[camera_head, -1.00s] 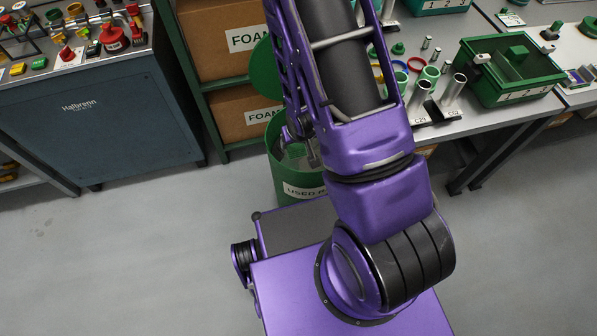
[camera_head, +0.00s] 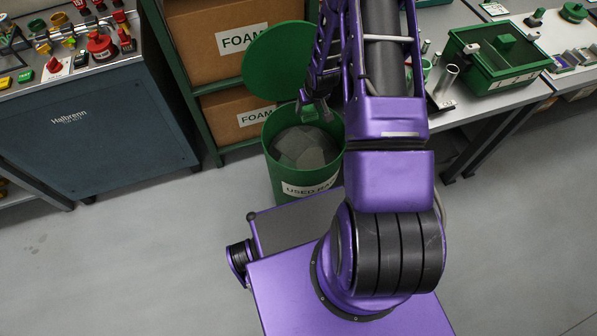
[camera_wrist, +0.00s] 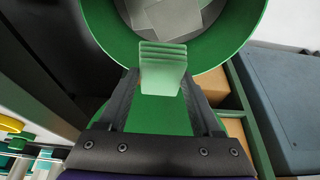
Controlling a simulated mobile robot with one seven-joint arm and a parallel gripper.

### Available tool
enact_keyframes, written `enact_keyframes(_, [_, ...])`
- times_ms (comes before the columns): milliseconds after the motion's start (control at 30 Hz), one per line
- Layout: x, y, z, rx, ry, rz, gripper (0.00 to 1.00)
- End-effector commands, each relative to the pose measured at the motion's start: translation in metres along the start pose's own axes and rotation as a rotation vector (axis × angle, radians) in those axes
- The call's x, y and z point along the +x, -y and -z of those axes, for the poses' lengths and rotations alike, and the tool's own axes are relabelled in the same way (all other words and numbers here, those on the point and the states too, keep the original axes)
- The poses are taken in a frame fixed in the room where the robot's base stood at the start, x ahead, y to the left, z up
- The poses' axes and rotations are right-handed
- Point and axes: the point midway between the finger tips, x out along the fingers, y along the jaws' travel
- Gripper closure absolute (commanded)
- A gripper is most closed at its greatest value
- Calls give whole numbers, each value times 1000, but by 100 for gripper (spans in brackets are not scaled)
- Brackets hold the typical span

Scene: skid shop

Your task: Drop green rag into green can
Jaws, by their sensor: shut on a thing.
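The green can (camera_head: 298,178) stands on the floor with its round lid (camera_head: 277,62) open behind it. Grey cloth-like sheets (camera_head: 303,147) lie inside. My gripper (camera_head: 318,110) is by the can's back right rim, partly hidden by my arm. In the wrist view, my gripper (camera_wrist: 160,84) is shut on the green rag (camera_wrist: 163,66), a pale folded piece. The rag overlaps the rim of the can (camera_wrist: 238,32) in the picture, with the grey contents (camera_wrist: 172,15) beyond. Its height above the rim is hard to tell.
A shelf with cardboard boxes (camera_head: 215,45) stands behind the can. A blue-grey cabinet (camera_head: 95,140) is at left. A workbench (camera_head: 497,103) with a green bin (camera_head: 500,76) is at right. The floor at left front is clear.

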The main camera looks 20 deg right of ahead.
Motion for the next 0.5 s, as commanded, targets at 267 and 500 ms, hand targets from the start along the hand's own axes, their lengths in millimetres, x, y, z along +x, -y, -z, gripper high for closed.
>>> enact_keyframes(267, [33, 0, -15, -1, 2, 0, 94])
enact_keyframes(500, [37, 0, -16, -1, 0, 0, 94])
